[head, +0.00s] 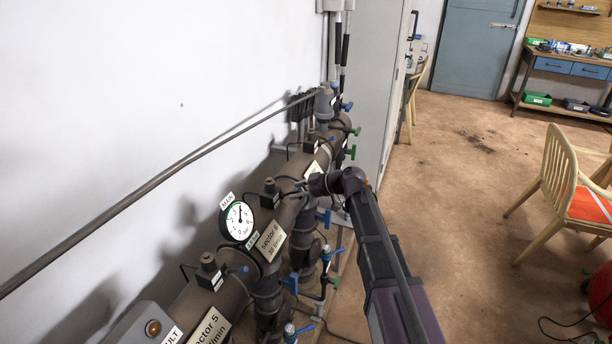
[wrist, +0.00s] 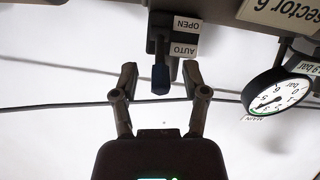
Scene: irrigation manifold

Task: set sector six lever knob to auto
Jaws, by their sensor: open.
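The sector six lever knob (wrist: 160,79) has a dark blue tip and a dark stem. In the wrist view it points straight down the picture from its dark mount. A white label reading OPEN (wrist: 186,24) and one reading AUTO (wrist: 183,48), both upside down, sit to its right; I cannot tell which setting the lever marks. My gripper (wrist: 159,72) is open, one finger on each side of the blue tip, with gaps visible. In the head view my gripper (head: 300,187) is by the pipe beyond the sector 6 plate (head: 271,241), and my wrist partly blocks that area.
A pressure gauge (head: 237,221) stands left of the sector 6 plate and also shows in the wrist view (wrist: 277,92). The sector 5 plate (head: 211,327) is nearer. Blue and green handles line the brown manifold. Open floor and a wooden chair (head: 568,185) lie to the right.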

